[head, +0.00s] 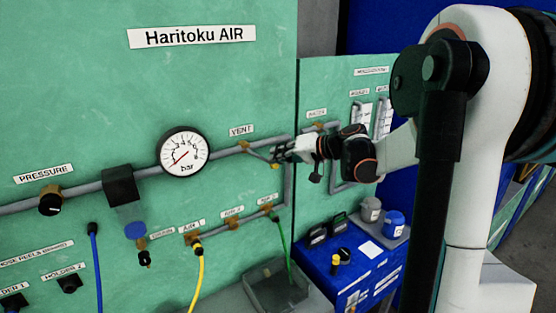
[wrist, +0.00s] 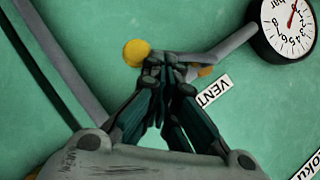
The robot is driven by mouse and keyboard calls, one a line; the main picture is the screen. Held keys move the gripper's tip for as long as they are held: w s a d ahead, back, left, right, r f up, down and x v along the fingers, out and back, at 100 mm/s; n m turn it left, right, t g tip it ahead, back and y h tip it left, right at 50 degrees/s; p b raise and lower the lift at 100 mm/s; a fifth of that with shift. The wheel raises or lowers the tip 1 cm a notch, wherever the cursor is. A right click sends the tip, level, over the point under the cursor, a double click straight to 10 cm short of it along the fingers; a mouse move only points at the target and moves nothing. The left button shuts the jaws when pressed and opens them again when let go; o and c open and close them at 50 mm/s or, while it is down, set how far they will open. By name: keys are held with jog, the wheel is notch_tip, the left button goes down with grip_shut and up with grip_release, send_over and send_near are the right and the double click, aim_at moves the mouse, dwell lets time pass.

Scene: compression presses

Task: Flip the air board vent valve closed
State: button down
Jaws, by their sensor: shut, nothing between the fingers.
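The air board (head: 90,110) is a green panel with a grey pipe across it. The vent valve (head: 243,147) is a brass fitting on that pipe, just below the VENT label (head: 241,130). A thin grey lever seems to run from it down and right towards a yellow round end (head: 275,166). My gripper (head: 274,156) is shut and empty, its tips close to that lever. In the wrist view the shut fingertips (wrist: 168,62) are beside a yellow disc (wrist: 136,53) and hide part of the lever and valve. I cannot tell whether they touch.
A pressure gauge (head: 183,152) is on the pipe left of the valve. Yellow (head: 198,275) and green (head: 282,245) hoses hang below. A blue bench (head: 345,285) with pots stands at lower right.

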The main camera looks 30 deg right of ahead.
aim_at(273, 167)
jog(key=f+m+y+b, duration=0.1)
jog(key=b, duration=0.1)
jog(key=a+f+m+y+b, duration=0.1)
jog(key=b, duration=0.1)
jog(key=f+m+t+b, duration=0.1)
jog(key=shift+a+f+y+b, duration=0.25)
jog(key=shift+f+y+b, duration=0.05)
jog(key=shift+y+b, duration=0.1)
jog(key=shift+a+f+m+t+y+b, duration=0.55)
jog(key=shift+a+m+b, duration=0.25)
jog(key=shift+m+b, duration=0.4)
jog(key=shift+a, duration=0.15)
